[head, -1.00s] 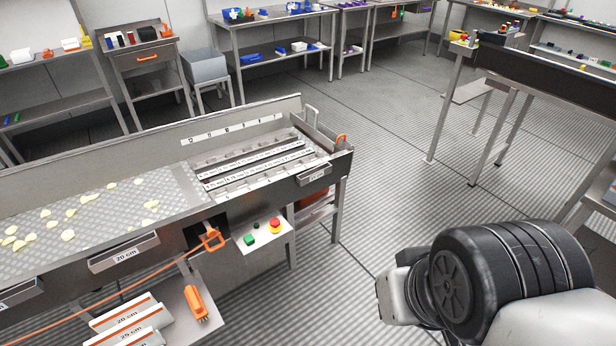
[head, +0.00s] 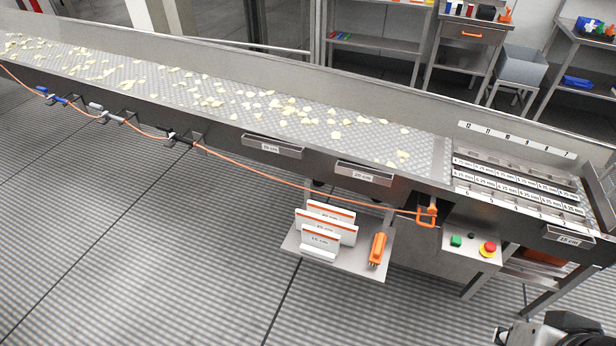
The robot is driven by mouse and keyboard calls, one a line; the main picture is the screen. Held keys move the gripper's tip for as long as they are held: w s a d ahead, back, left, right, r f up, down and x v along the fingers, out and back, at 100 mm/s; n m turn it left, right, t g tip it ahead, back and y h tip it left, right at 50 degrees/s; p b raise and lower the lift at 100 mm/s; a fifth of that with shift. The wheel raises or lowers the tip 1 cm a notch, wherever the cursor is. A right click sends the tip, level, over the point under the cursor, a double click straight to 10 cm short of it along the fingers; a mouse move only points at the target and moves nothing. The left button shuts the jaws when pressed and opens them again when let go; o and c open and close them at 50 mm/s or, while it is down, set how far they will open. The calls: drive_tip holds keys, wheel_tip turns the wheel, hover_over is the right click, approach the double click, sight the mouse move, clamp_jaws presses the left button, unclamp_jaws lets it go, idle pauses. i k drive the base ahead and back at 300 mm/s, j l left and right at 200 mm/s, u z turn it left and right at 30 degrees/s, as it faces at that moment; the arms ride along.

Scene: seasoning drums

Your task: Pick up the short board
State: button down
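Three white boards with orange top stripes stand on a small metal shelf (head: 345,265) under the conveyor's front side. The front one is the shortest board (head: 320,243); its label seems to read 15 cm. A longer board (head: 345,233) stands behind it, and another board (head: 345,213) stands at the back. The front board overlaps the lower parts of those behind. Part of my arm shows at the bottom right corner, well to the right of the boards. My gripper's fingers are not in view.
An orange tool (head: 377,250) stands on the same shelf, right of the boards. An orange cable (head: 300,188) runs along the conveyor (head: 250,125). A panel with a red button (head: 488,249) is to the right. The floor (head: 130,250) in front is clear.

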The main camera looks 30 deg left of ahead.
sight(326, 241)
drive_tip(key=u, duration=0.8)
drive_tip(key=z, duration=1.55)
drive_tip(key=u, duration=1.9)
drive_tip(key=i+j+u, duration=0.1)
drive_tip(key=i+u, duration=0.25)
drive_tip(key=i, duration=0.15)
drive_tip(key=i+u, duration=0.35)
drive_tip(key=i, duration=0.2)
